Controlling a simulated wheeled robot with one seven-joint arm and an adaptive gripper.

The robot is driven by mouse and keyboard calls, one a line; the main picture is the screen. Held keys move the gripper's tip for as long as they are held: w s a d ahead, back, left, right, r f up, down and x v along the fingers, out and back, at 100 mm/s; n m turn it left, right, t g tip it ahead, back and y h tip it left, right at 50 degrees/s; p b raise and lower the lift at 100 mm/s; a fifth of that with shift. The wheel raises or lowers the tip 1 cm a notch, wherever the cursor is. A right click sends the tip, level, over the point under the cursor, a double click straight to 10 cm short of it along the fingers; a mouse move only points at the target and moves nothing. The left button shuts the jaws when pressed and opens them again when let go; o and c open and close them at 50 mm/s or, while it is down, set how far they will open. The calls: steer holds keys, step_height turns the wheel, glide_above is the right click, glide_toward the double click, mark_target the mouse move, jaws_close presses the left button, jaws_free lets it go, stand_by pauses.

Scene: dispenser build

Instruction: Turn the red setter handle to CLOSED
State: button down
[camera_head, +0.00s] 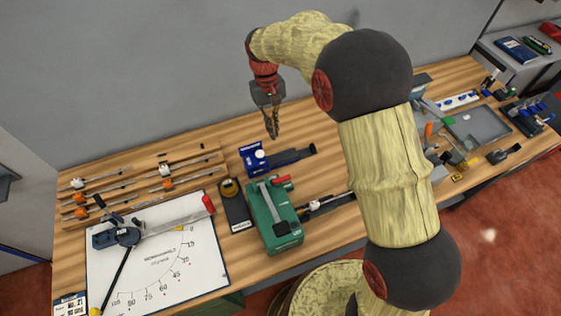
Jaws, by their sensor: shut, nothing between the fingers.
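A green device (276,226) stands near the front middle of the bench, with a grey lever (268,200) and a red handle (281,181) at its far end. A second red grip (208,205) ends the grey arm lying over the white dial board (150,275) at the left. I cannot tell which red part is the setter handle, and no CLOSED mark is readable. My gripper (272,134) points down, shut and empty, above the back of the bench. It is apart from both red parts.
A blue device (254,158) with a dark bar stands behind the green one. A dark block (236,210) sits close to its left. Wooden racks (140,185) lie at the back left. A grey tray (478,126) and several tools lie at the right. My arm hides part of the bench.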

mark_target(282, 180)
steer(key=shift+s, duration=0.3)
steer(key=shift+d, duration=0.1)
steer(key=s+d+f, duration=0.1)
steer(key=s+f, duration=0.5)
steer(key=f, duration=0.3)
steer(key=shift+d+f, duration=0.35)
steer(key=shift+s, duration=0.15)
